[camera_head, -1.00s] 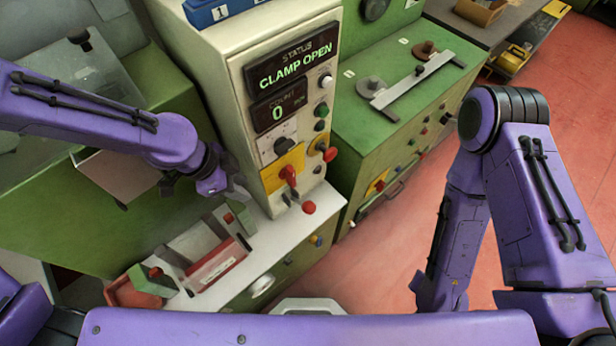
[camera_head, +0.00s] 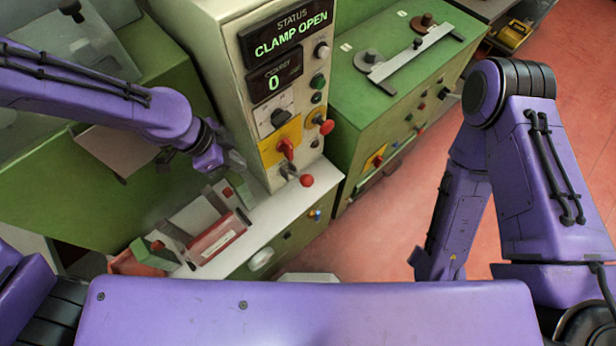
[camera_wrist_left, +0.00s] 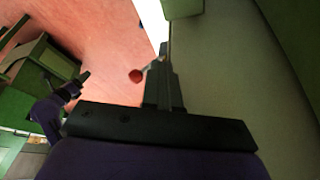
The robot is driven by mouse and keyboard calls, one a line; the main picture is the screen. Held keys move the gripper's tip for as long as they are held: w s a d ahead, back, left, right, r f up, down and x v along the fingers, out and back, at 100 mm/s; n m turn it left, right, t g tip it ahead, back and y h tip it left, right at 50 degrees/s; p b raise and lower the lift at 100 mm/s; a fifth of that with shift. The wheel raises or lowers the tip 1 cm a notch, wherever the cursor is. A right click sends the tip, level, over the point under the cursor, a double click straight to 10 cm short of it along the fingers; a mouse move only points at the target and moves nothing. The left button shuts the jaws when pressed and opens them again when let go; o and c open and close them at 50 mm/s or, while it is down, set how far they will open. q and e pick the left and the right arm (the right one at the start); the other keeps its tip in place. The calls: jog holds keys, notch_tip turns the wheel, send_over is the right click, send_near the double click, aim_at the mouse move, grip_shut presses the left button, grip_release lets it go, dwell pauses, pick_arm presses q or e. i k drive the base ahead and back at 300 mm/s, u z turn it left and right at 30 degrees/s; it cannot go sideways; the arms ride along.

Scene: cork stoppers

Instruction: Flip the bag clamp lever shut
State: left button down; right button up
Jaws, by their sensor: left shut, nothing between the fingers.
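A metal lever with a red ball knob (camera_head: 306,180) sticks out over the white ledge (camera_head: 262,222) below the control panel. The panel display (camera_head: 291,36) reads CLAMP OPEN. My left gripper (camera_head: 236,164) is left of the knob, near the panel's lower left side, and does not touch the knob. In the left wrist view my left gripper (camera_wrist_left: 163,72) is shut with nothing in it, and a red ball knob (camera_wrist_left: 136,75) shows just left of the fingers. My right arm is at the right of the head view; its gripper is not visible.
A red block with a white label (camera_head: 214,236) sits among metal plates on the ledge left of the lever. A red switch handle (camera_head: 286,148) and another red knob (camera_head: 326,127) project from the panel above. A green cabinet (camera_head: 375,125) stands right; red floor lies open beyond.

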aim_at(306, 180)
jog(key=k, duration=0.95)
